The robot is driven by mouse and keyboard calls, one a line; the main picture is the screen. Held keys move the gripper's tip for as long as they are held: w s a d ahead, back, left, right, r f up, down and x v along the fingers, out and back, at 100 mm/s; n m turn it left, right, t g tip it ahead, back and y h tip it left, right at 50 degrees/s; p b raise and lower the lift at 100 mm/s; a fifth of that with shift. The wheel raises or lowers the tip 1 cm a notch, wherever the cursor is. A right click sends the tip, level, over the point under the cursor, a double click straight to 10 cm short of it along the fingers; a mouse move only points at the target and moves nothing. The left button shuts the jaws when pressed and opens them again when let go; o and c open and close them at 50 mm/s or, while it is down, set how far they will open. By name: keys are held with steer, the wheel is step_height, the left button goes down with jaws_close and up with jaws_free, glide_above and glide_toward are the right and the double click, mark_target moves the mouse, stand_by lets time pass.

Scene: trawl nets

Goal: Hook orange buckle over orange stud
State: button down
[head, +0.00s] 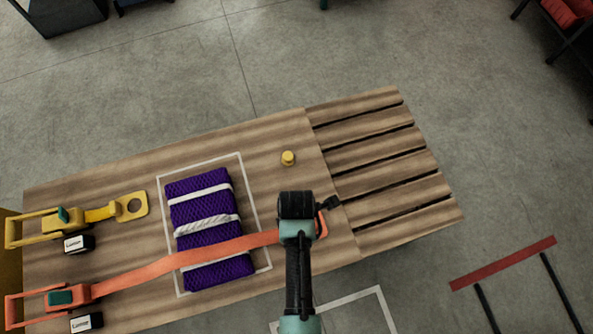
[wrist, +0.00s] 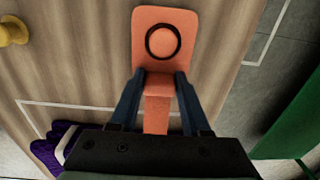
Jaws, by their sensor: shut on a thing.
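The orange buckle (wrist: 146,20) is a flat plate with a round hole, at the top middle of the wrist view. An orange disc that looks like the orange stud (wrist: 163,41) shows inside the hole, with a dark ring around it. Whether the plate is seated down around it I cannot tell. My gripper (wrist: 160,78) is shut on the buckle's strap end, just below the hole. In the head view my arm hides most of the buckle; its right edge (head: 323,228) shows. The orange strap (head: 150,270) runs left across the purple net to an orange ratchet (head: 60,298).
The purple net bundle (head: 205,225) lies inside a white outline on the wooden table (head: 130,175). A yellow stud (head: 288,158) stands behind my gripper. A yellow ratchet buckle (head: 131,207) lies free at left. Slatted boards (head: 375,150) at right are clear.

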steer(key=shift+f, duration=0.3)
steer(key=shift+c, duration=1.4)
jaws_free()
